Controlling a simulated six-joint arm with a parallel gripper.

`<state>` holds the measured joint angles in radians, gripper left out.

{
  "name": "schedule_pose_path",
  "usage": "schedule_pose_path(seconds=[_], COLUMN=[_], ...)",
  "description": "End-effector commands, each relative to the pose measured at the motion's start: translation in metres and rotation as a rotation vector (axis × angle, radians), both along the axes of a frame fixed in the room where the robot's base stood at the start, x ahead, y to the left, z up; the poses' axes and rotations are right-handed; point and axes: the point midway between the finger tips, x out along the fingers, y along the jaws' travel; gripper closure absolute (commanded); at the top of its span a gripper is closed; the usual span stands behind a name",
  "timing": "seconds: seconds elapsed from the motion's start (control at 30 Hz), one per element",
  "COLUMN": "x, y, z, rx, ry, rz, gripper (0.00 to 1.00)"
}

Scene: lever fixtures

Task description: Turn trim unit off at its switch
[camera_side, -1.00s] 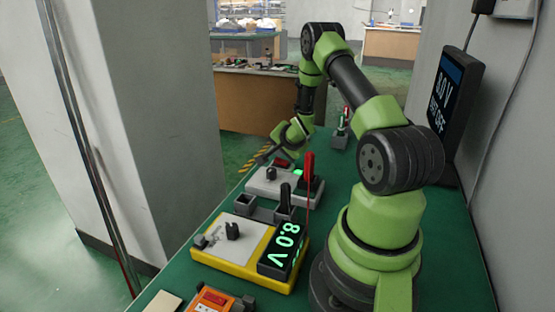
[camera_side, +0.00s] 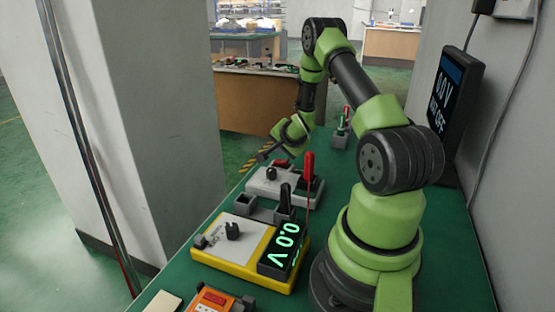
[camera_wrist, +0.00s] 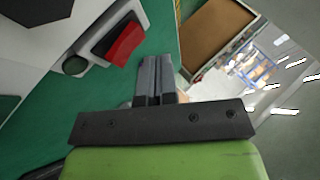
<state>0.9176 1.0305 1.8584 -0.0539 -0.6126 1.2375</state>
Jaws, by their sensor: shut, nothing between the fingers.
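The grey trim unit (camera_side: 262,188) stands on the green bench, with a black knob (camera_side: 271,174) on top and a red rocker switch (camera_side: 282,163) at its far side. Its small screen is dark. The red switch also shows in the wrist view (camera_wrist: 125,43), in a black frame and tilted. My gripper (camera_side: 263,156) is shut and empty at the far end of the unit. In the wrist view its fingers (camera_wrist: 154,72) are together just right of the switch; I cannot tell whether they touch it.
A yellow meter (camera_side: 232,268) reading 0.0 V stands in front, with grey holders (camera_side: 262,210) and red and black probes between. A wall display (camera_side: 450,108) also reads 0.0 V. An orange device (camera_side: 213,301) lies nearest. A grey pillar (camera_side: 160,120) stands left.

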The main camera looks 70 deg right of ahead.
Motion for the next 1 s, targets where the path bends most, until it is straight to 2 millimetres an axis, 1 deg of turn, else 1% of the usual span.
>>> schedule_pose_path(seconds=[0.07, 0.4, 0.8, 1.0], x=[-0.001, -0.001, -0.008, -0.010], y=[0.000, 0.000, 0.000, 0.000], z=[0.003, 0.006, 0.043, 0.052], rx=[-0.001, 0.000, -0.001, -0.001], ry=[-0.001, -0.001, -0.001, 0.000], rz=[0.000, 0.000, -0.001, -0.001], gripper=[1.00, 1.00, 1.00, 1.00])
